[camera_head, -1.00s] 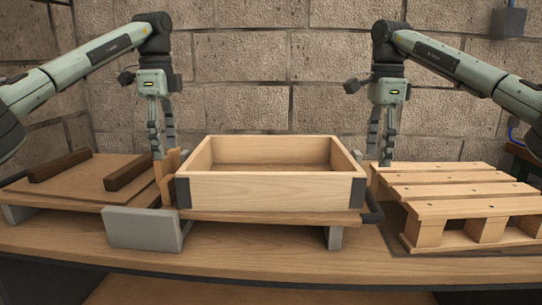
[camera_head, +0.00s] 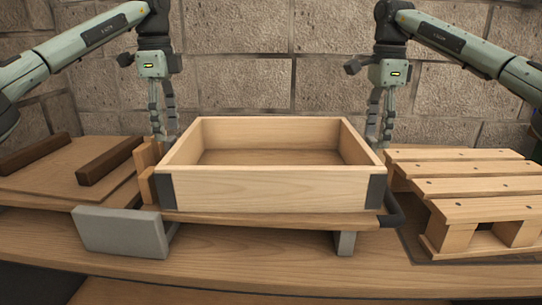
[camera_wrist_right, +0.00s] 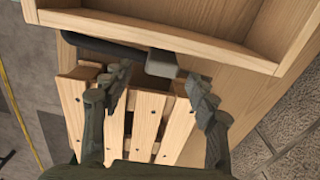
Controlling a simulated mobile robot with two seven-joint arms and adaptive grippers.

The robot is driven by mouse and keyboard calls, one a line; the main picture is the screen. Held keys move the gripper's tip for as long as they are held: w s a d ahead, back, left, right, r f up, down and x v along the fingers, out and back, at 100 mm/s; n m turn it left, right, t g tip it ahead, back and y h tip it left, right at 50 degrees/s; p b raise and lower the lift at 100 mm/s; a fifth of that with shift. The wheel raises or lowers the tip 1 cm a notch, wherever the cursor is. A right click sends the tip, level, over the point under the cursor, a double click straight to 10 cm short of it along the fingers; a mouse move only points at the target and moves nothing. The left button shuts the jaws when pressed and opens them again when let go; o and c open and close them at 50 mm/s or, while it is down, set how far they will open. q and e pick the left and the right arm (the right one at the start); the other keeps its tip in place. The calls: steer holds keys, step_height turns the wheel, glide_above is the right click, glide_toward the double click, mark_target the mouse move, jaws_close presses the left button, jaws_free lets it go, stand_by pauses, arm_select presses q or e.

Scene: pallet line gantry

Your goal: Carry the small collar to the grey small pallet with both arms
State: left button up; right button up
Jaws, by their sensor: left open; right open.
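The small collar is an open light-wood frame (camera_head: 270,190) with dark corner plates, resting level on a raised wooden stand. Its wall also shows at the top of the right wrist view (camera_wrist_right: 160,28). My left gripper (camera_head: 165,128) is open, pointing down by the collar's left end, its tips partly hidden. My right gripper (camera_head: 379,142) is open, pointing down by the right end; its spread fingers (camera_wrist_right: 160,76) show nothing clearly held in the right wrist view. A slatted small pallet (camera_head: 465,187), light wood rather than grey, lies at the right and also shows below the fingers (camera_wrist_right: 143,122).
A board with two dark wooden bars (camera_head: 110,160) lies at the left. A grey plate (camera_head: 120,232) stands at the stand's front left. A black handle (camera_head: 395,215) sticks out at its right end. A stone block wall (camera_head: 270,60) stands behind. The front bench strip is clear.

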mark_target(169, 138)
arm_select(q)
steer(key=shift+f, duration=2.75)
arm_select(e)
steer(key=shift+f, duration=2.75)
arm_select(q)
steer(key=shift+c, duration=0.2)
arm_select(e)
steer(key=shift+c, duration=0.2)
arm_select(q)
jaws_close()
arm_select(e)
jaws_close()
